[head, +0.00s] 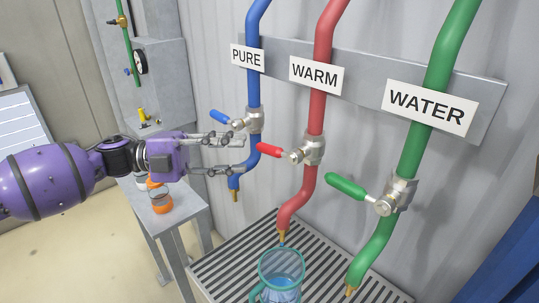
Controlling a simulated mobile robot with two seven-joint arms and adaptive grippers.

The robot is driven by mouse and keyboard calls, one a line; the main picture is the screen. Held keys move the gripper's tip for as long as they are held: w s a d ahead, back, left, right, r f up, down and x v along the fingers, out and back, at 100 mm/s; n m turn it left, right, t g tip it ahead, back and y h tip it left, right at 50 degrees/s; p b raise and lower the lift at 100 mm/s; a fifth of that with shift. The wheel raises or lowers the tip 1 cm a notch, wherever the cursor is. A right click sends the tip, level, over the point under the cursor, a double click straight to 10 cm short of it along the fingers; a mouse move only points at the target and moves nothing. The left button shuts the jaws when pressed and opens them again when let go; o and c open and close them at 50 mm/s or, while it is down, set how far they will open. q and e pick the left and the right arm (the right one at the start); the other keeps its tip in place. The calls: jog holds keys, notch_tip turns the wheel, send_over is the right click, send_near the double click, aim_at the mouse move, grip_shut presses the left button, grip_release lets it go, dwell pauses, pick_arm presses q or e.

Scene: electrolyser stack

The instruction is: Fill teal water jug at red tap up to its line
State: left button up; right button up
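The teal-rimmed clear jug (281,284) stands on the slatted drain grate at the bottom of the view, under the brass spout of the red tap. It looks bluish inside, but I cannot make out a line or the water level. The red pipe (318,110) carries the WARM label (316,75). Its red lever (269,150) points left from the metal valve (311,150). No stream shows at its spout (282,236). My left gripper (243,153) is open and empty, its fingertips just left of the red lever. My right gripper is not in view.
A blue PURE pipe (254,85) with a blue lever (220,117) is close to my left gripper. A green WATER pipe (410,150) with a green lever (346,186) is at right. A small table (181,222) with orange-filled flasks (161,204) stands at left.

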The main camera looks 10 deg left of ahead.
aim_at(262, 148)
pick_arm(q)
jog(key=shift+m+g, duration=0.3)
jog(key=shift+m, duration=0.1)
jog(key=d, duration=0.2)
jog(key=d+r, duration=0.1)
jog(key=d, duration=0.1)
jog(key=w+d+p, duration=0.1)
jog(key=d, duration=0.1)
jog(key=shift+w+r, duration=0.1)
jog(key=shift+r, duration=0.25)
jog(key=shift+w+d+f, duration=0.1)
jog(key=shift+w+d, duration=0.05)
jog(key=shift+d, duration=0.45)
grip_shut()
